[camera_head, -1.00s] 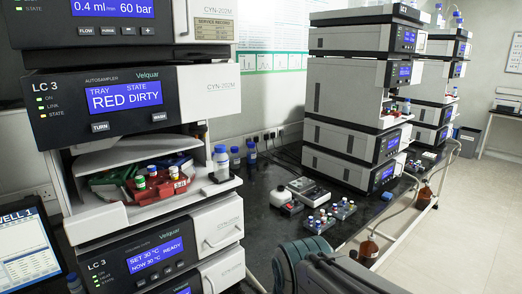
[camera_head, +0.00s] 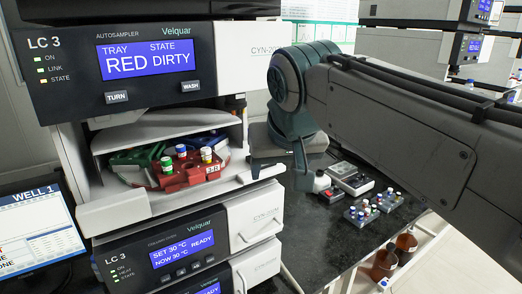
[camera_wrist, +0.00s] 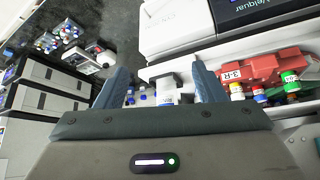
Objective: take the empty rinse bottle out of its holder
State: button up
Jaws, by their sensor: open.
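The rinse bottle (camera_wrist: 165,92) shows in the wrist view as a pale bottle with blue on it, between my fingers in the picture; my gripper's body hides part of it. I cannot tell how empty it is. My gripper (camera_wrist: 160,66) is open, with one finger on each side and nothing held. The bottle's holder is not clear in the wrist view. In the head view my arm hides the bottle and its holder at the right end of the autosampler's tray shelf. I cannot tell how far my fingertips are from the bottle.
A red vial rack (camera_head: 186,172) and a green rack (camera_head: 140,156) sit in the autosampler bay, beside the bottle's place. The autosampler front (camera_head: 152,65) reads RED, DIRTY. Small racks (camera_head: 362,213) and a grey device (camera_head: 352,178) stand on the black bench. Blue-capped bottles (camera_wrist: 130,97) stand behind.

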jog(key=w+a+p, duration=0.1)
jog(key=w, duration=0.3)
jog(key=w+a+p, duration=0.1)
jog(key=w, duration=0.3)
jog(key=w+a+p, duration=0.1)
jog(key=w, duration=0.3)
jog(key=shift+r, duration=0.3)
jog(key=shift+x, duration=1.5)
jog(key=shift+s+d, duration=0.1)
jog(key=shift+c, duration=0.2)
jog(key=c, duration=1)
